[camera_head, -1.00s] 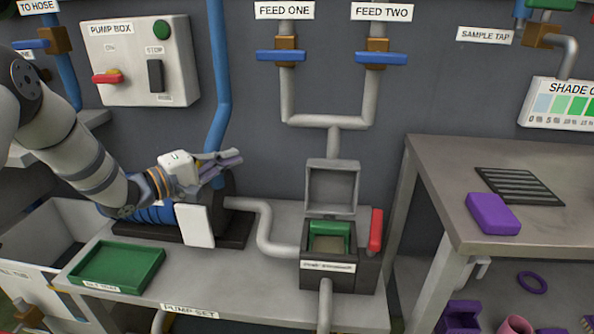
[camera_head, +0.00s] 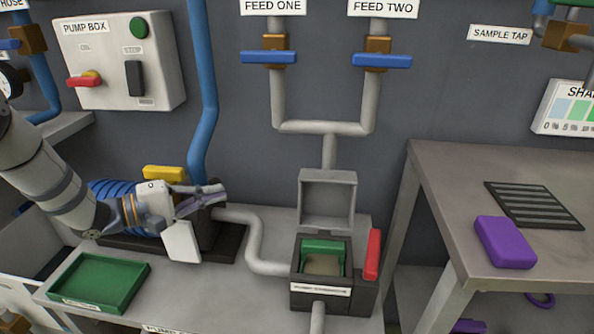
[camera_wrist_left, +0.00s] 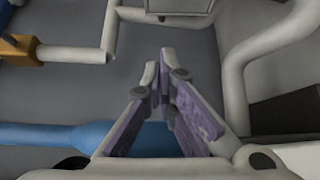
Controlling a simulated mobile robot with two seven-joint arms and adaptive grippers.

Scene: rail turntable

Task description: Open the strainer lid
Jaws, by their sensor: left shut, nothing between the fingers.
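The strainer box (camera_head: 306,272) stands on the pump bench with its grey lid (camera_head: 328,203) raised upright at the back. A green-edged insert (camera_head: 325,246) shows inside the open box. A red handle (camera_head: 372,254) stands at the box's right side. My left gripper (camera_head: 223,192) is shut and empty, up and to the left of the strainer, in front of the blue pump motor, apart from the lid. Its fingers also show in the left wrist view (camera_wrist_left: 162,62), tips close together. My right gripper is not in view.
A grey pipe (camera_head: 254,245) runs from the pump to the strainer. A green tray (camera_head: 97,281) lies at the bench's left front. A yellow block (camera_head: 165,173) sits behind my gripper. The side table at right holds a purple block (camera_head: 504,242) and a dark grille (camera_head: 533,205).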

